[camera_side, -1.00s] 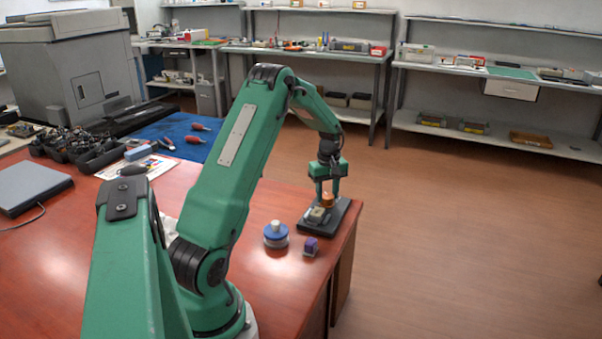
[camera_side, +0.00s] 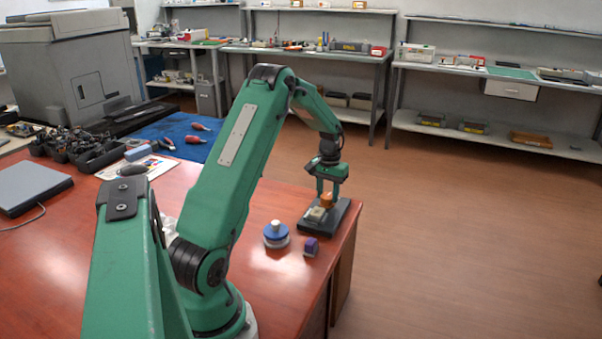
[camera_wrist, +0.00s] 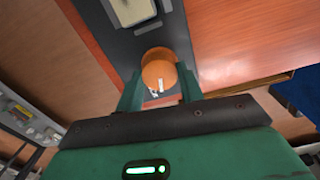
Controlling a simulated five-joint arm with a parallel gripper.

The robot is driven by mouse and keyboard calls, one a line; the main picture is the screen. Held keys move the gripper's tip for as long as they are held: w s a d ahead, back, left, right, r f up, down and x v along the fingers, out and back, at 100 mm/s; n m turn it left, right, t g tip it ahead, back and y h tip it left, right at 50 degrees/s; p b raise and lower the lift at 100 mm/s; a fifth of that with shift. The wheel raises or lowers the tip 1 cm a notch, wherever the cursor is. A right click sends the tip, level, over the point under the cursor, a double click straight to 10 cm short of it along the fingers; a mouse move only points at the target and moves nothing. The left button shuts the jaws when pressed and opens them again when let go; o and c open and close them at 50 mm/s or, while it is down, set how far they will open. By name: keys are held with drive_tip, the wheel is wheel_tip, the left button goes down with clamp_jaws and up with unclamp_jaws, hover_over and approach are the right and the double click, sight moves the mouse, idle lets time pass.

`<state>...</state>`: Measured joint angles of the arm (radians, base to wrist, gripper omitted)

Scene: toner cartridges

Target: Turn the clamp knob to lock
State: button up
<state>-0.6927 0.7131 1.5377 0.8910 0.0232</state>
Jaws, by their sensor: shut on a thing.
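The clamp knob is an orange, round knob (camera_side: 326,200) on a dark base plate (camera_side: 338,222) near the table's right edge. In the wrist view the knob (camera_wrist: 158,70) sits between the two green fingers of my gripper (camera_wrist: 160,90). My gripper (camera_side: 327,190) points down over the plate and is shut on the knob. A small white mark shows on the knob's near side in the wrist view. A pale cartridge-like block (camera_side: 316,213) sits on the plate beside the knob; it also shows at the top of the wrist view (camera_wrist: 132,10).
A blue and white round item (camera_side: 276,236) and a small purple block (camera_side: 311,247) stand on the red table near the plate. A grey laptop-like slab (camera_side: 32,186), a blue mat (camera_side: 170,140) and dark bins lie to the left. The table edge is close to the plate's right.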

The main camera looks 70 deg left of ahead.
sight(328, 195)
drive_tip(key=m, duration=0.6)
drive_tip(key=shift+m, duration=0.3)
idle(0.4)
drive_tip(key=o, duration=1)
drive_tip(key=shift+r, duration=0.1)
drive_tip(key=shift+r, duration=3.8)
